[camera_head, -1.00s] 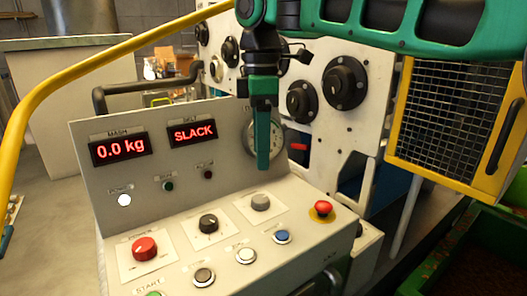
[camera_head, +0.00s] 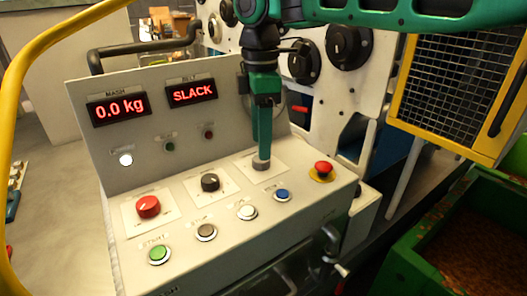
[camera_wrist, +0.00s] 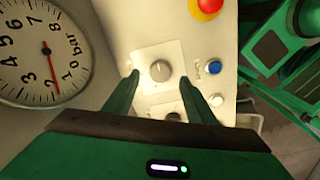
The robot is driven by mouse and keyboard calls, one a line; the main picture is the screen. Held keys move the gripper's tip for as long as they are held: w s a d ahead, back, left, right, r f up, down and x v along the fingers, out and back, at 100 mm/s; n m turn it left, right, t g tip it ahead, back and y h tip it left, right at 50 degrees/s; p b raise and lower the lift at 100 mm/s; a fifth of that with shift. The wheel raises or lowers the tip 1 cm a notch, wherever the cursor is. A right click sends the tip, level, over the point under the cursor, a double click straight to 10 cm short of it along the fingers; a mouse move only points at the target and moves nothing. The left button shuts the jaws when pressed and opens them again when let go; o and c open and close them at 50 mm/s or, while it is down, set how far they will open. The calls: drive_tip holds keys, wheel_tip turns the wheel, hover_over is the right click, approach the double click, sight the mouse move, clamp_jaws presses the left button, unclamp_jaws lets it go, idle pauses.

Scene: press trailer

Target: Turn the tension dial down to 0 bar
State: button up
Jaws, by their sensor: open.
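A grey dial (camera_head: 261,163) sits on a white plate at the right of the console's sloped top; its label is too small to read. My gripper (camera_head: 262,152) points down over it. In the wrist view the dial (camera_wrist: 159,70) lies between my two open fingertips, with a gap on each side. I cannot tell whether the tips reach down to its height. A round bar gauge (camera_wrist: 30,45) shows at the left of the wrist view, its red needle between 1 and 2. In the head view my gripper mostly hides it. The belt display (camera_head: 191,92) reads SLACK.
A black dial (camera_head: 210,182) and red dial (camera_head: 148,206) lie left of the grey one. A blue button (camera_head: 282,195), white button (camera_head: 246,211) and red emergency button (camera_head: 323,168) are close by. A yellow rail (camera_head: 30,80) curves along the left.

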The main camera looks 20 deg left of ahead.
sight(257, 165)
drive_tip(key=shift+f, duration=2)
drive_tip(key=c, duration=1)
